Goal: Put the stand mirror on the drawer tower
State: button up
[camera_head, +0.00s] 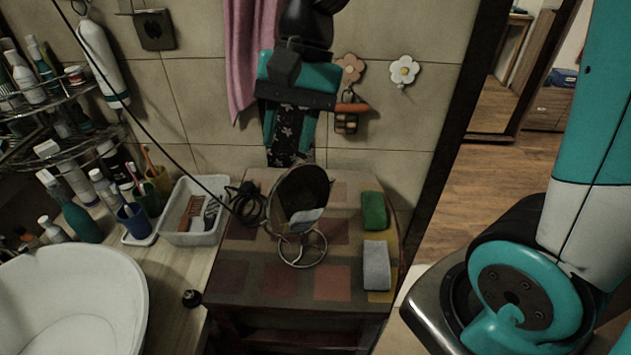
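The stand mirror (301,192), round with a wire ring base, is upright on the checked top of a brown wooden unit (240,285), apparently the drawer tower. The unit's front is mostly out of view. My gripper (289,140) is above and behind the mirror, near the tiled wall, with its fingers pointing down. Its two teal fingers are apart, and a dark floral cloth (290,130) shows between them. The cloth seems to hang behind, but I cannot tell its exact depth. The gripper is apart from the mirror.
A green block (374,211) and a grey block (376,265) lie right of the mirror. A black coiled cable (246,203) lies left of it. A white tray (173,235), cups, a wire rack with bottles and a white basin (75,300) are left. A doorway opens right.

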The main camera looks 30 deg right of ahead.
jog(key=s+a+n+t, duration=0.1)
jog(key=s+a+n, duration=0.1)
jog(key=s+n, duration=0.9)
jog(key=shift+s+a+f+n+t, duration=0.2)
jog(key=shift+f+n+t, duration=0.2)
jog(key=shift+n, duration=0.5)
